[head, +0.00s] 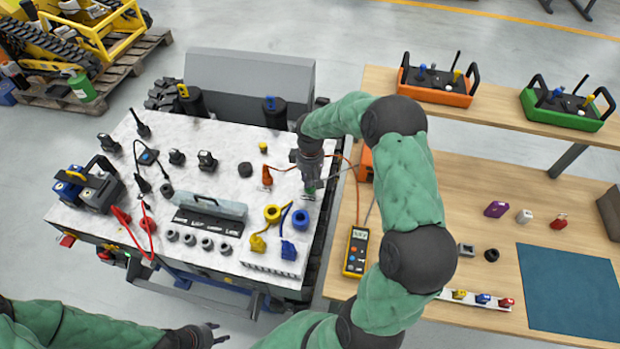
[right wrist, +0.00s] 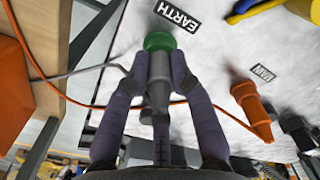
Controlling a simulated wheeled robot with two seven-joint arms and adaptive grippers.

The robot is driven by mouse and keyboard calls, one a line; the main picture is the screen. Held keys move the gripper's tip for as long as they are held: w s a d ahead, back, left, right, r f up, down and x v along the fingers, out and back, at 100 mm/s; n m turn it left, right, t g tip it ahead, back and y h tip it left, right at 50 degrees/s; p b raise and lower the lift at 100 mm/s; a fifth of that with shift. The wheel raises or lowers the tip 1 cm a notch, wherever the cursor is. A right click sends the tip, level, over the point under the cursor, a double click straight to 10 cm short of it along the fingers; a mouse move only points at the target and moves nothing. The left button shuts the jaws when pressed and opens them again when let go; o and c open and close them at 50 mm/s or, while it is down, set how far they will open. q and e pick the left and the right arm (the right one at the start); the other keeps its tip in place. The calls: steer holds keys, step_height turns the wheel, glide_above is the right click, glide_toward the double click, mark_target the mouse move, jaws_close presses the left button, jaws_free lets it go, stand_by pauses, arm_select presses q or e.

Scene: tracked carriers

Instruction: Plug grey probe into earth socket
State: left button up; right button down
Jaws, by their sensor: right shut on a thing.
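The grey probe (right wrist: 158,85) is held between the fingers of my right gripper (right wrist: 158,75), which also shows in the head view (head: 309,183). The gripper is shut on the probe and points down at the back right of the white carrier top. The probe's far end meets the green earth socket (right wrist: 160,41), beside the EARTH label (right wrist: 178,15). I cannot tell how deep its tip sits, as the probe covers the socket opening. A grey lead (right wrist: 85,71) runs from the probe to the left. My left gripper (head: 219,334) is open and empty at the bottom, off the carrier.
An orange probe (right wrist: 250,103) stands near the LINE label (right wrist: 262,74), its orange lead crossing behind my fingers. Blue and yellow ring-ended plugs (head: 300,219) are close by. The yellow multimeter (head: 356,251) lies on the wooden bench (head: 430,180). My right arm passes over the bench edge.

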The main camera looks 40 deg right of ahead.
steer(key=c, duration=1)
jaws_free()
steer(key=shift+f, duration=0.1)
step_height(320, 180, up, 12)
steer(key=shift+r, duration=0.1)
